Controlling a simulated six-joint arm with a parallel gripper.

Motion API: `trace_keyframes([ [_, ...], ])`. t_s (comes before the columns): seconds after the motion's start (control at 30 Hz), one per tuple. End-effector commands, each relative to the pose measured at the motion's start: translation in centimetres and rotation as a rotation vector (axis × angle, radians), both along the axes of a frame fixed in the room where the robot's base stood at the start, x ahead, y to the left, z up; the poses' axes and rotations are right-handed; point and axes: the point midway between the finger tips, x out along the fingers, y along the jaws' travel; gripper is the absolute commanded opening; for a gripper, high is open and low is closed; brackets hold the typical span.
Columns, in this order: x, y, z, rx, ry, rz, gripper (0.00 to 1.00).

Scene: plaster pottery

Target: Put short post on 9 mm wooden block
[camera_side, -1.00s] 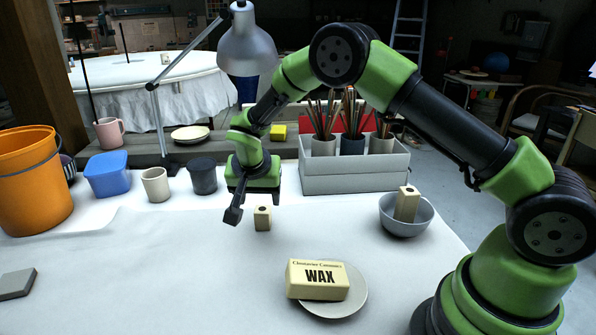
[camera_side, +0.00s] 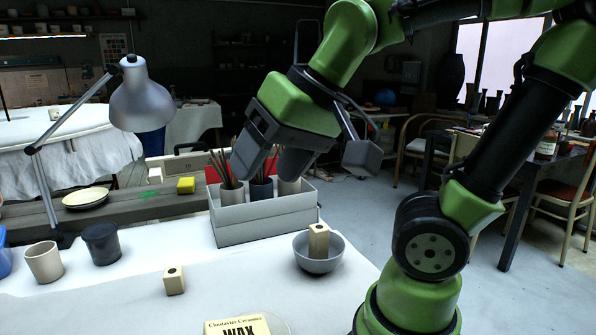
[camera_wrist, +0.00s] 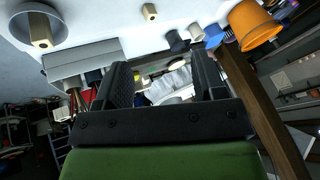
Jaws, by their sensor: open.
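A small upright wooden piece (camera_side: 174,281) with a dark hole in its top stands on the white table. A taller wooden piece (camera_side: 319,241), also with a hole in its top, stands tilted slightly inside a grey bowl (camera_side: 322,267). I cannot tell by label which is the short post and which the 9 mm block. My gripper (camera_side: 272,166) is open and empty, high above the table near the crate. In the wrist view, the small piece (camera_wrist: 149,11) is at the top middle and the bowl piece (camera_wrist: 41,35) at top left, beyond the open fingers.
A grey crate (camera_side: 262,218) with brush pots stands behind the bowl. A wax block (camera_side: 238,325) lies in front. Two cups, beige (camera_side: 44,262) and dark (camera_side: 102,243), and a lamp (camera_side: 146,106) are at left. The table around the small piece is clear.

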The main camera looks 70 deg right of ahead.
Motion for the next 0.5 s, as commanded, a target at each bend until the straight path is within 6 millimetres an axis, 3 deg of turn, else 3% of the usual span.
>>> trace_keyframes([
  [0.1, -2.5, 0.5, -0.2, 0.010, -0.055, 0.056, 0.64],
  [0.17, -3.2, 0.7, -0.4, 0.011, -0.071, 0.076, 0.64],
  [0.2, -3.5, 0.8, -0.5, 0.012, -0.078, 0.085, 0.68],
  [0.5, -3.8, 0.9, -0.6, 0.011, -0.085, 0.098, 0.68],
])
